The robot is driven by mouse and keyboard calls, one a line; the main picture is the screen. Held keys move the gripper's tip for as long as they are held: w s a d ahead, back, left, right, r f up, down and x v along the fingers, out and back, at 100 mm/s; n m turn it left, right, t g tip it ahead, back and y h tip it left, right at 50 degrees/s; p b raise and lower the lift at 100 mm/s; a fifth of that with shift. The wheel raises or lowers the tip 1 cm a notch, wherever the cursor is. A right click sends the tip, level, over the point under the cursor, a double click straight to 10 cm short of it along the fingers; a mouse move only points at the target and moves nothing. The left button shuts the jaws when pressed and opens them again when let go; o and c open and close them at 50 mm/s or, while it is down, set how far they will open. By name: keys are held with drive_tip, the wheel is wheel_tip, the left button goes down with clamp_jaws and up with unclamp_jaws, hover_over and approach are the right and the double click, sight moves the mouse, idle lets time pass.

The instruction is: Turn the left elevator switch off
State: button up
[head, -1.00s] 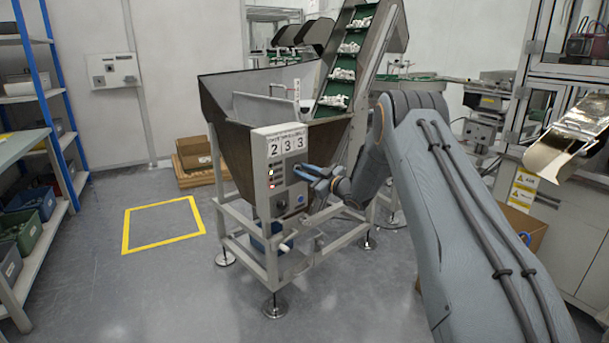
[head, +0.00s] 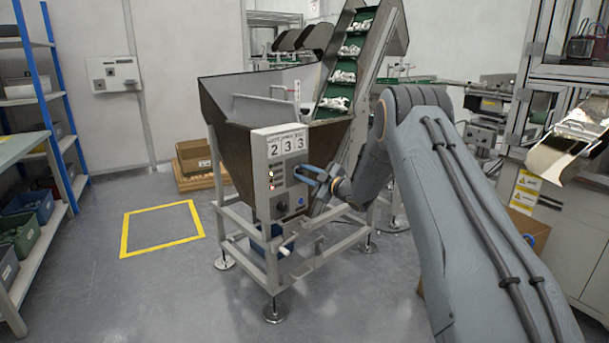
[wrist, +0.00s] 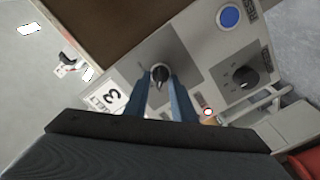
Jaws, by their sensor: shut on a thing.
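The elevator's control panel (head: 266,198) is on the front of the hopper machine, under a sign reading 233. My gripper (head: 302,173) is at the panel's upper right part in the head view. In the wrist view my gripper's two blue fingers (wrist: 161,80) are shut on a dark switch knob (wrist: 160,72) set in a grey plate, one finger on each side. A second black rotary knob (wrist: 245,77) sits on another plate to the right. The head view is too small to show the held knob's angle.
A blue button (wrist: 228,17) is above the second knob in the wrist view. The hopper (head: 226,112) and green conveyor (head: 343,77) rise behind the panel. A shelf (head: 40,150) stands at left. The floor around the yellow square (head: 162,229) is clear.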

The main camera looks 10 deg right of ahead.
drive_tip(key=o, duration=1)
drive_tip(key=shift+v, duration=3.95)
